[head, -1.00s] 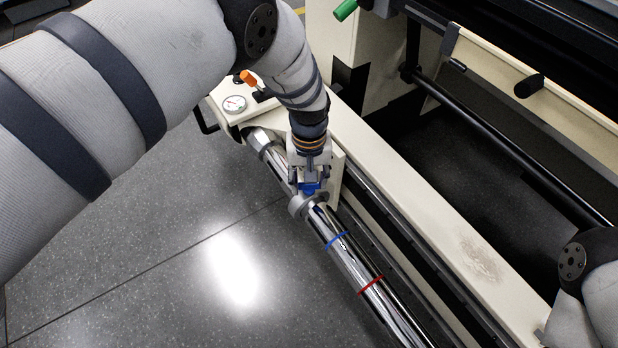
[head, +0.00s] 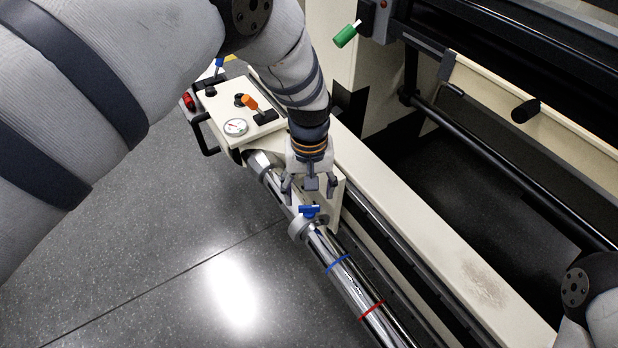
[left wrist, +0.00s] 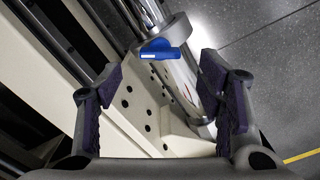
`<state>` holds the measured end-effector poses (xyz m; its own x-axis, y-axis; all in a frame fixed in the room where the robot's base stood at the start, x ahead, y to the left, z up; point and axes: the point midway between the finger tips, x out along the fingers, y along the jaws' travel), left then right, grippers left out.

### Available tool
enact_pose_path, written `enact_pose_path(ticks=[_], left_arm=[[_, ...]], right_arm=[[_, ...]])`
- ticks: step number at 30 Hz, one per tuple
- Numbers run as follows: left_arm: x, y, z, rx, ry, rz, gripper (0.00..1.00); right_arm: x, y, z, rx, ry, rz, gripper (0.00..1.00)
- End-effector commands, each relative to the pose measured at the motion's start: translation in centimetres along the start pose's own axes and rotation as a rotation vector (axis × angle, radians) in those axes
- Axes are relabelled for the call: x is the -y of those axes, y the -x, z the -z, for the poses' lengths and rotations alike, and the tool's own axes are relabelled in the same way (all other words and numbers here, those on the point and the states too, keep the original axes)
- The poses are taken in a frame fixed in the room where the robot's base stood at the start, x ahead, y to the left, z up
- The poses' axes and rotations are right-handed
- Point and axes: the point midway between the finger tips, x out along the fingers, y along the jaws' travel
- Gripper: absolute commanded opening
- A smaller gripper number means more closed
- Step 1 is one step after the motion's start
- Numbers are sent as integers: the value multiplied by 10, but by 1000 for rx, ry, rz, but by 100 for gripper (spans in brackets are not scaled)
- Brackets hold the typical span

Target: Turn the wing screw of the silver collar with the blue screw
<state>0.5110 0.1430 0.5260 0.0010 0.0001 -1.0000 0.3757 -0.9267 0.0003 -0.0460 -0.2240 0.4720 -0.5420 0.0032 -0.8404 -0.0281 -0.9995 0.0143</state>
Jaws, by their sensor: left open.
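The silver collar (head: 298,228) sits around the chrome bar (head: 346,284), and its blue wing screw (head: 309,211) sticks up on top. My left gripper (head: 310,190) is open and empty just above and behind the blue screw, apart from it. In the left wrist view the blue screw (left wrist: 160,50) lies ahead, between the two open fingers (left wrist: 160,98) and beyond their tips. The collar (left wrist: 176,28) shows there as a grey ring behind the screw. My right gripper is not in view; only part of my right arm shows at the lower right.
A blue ring (head: 338,263) and a red ring (head: 371,310) mark the bar. A cream beam (head: 420,235) runs along the right; open floor lies left.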

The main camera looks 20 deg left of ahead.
Motion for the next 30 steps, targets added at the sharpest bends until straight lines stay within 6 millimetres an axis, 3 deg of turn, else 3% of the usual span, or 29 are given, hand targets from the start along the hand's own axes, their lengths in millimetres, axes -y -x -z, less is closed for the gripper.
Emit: enact_pose_path(ticks=[3,9,23,26,29,30], left_arm=[[0,33,1,-3,0,-2,62],[0,66,0,1,0,0,62],[0,72,-1,2,0,1,62],[6,62,-7,14,-3,8,62],[32,16,-36,62,-22,34,62],[49,-9,-57,90,-37,49,62]], right_arm=[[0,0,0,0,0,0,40],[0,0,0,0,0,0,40],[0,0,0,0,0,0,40],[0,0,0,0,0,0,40],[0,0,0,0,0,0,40],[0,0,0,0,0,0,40]])
